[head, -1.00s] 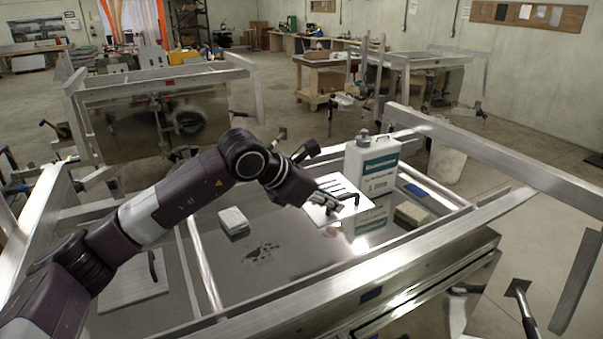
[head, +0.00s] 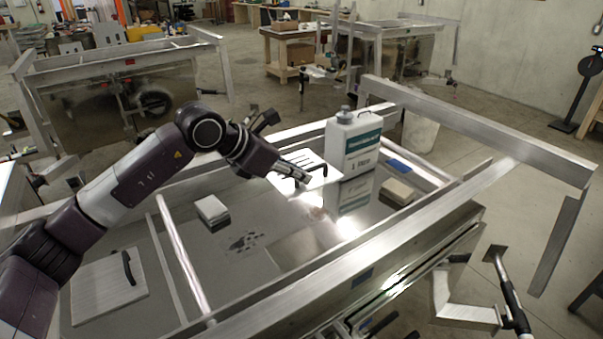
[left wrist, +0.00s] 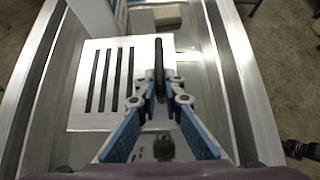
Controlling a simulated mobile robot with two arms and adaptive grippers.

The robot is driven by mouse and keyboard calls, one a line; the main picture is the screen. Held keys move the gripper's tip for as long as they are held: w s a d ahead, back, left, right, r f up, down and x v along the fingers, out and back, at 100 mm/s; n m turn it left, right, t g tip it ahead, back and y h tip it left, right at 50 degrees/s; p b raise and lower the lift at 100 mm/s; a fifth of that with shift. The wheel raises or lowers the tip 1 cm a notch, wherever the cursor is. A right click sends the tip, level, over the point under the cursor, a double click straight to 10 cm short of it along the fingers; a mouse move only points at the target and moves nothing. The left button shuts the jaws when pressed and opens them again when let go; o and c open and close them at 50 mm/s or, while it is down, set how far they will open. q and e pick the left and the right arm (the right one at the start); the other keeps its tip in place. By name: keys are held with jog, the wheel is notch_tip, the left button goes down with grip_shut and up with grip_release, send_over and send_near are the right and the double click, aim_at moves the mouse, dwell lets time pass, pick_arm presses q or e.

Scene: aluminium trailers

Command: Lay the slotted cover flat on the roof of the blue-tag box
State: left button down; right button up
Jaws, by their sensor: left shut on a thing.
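The slotted cover (head: 297,170) is a pale metal plate with several dark slots and a black bar handle. It also shows in the left wrist view (left wrist: 88,111). My left gripper (head: 312,183) is shut on the handle, which stands between its blue-sided fingers in the left wrist view. The cover looks about level over the dark, shiny roof (head: 262,280); I cannot tell whether it touches. A blue tag (head: 361,277) is on the near rail of the box under this roof. My right gripper is not in view.
A white bottle (head: 352,142) stands close behind the cover. A small block (head: 397,191) and a blue item (head: 411,171) lie right of it, another block (head: 211,209) left. A plain plate with a handle (head: 108,287) lies further left. Rails (head: 330,262) border the roof.

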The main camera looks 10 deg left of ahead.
aim_at(295, 191)
pick_arm(q)
jog(key=shift+s+d+f+b, duration=0.1)
jog(key=shift+f+b, duration=0.6)
jog(key=shift+f, duration=0.2)
notch_tip(295, 191, down, 4)
jog(key=b, duration=0.3)
jog(key=shift+r, duration=0.2)
notch_tip(295, 191, down, 5)
jog(key=b, duration=0.4)
notch_tip(295, 191, down, 4)
jog(key=b, duration=0.4)
jog(key=shift+f+b, duration=0.25)
jog(key=shift+b, duration=0.1)
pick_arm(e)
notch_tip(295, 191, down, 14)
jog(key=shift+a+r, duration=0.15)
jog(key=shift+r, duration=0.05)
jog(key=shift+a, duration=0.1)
pick_arm(q)
jog(key=c, duration=2)
grip_release()
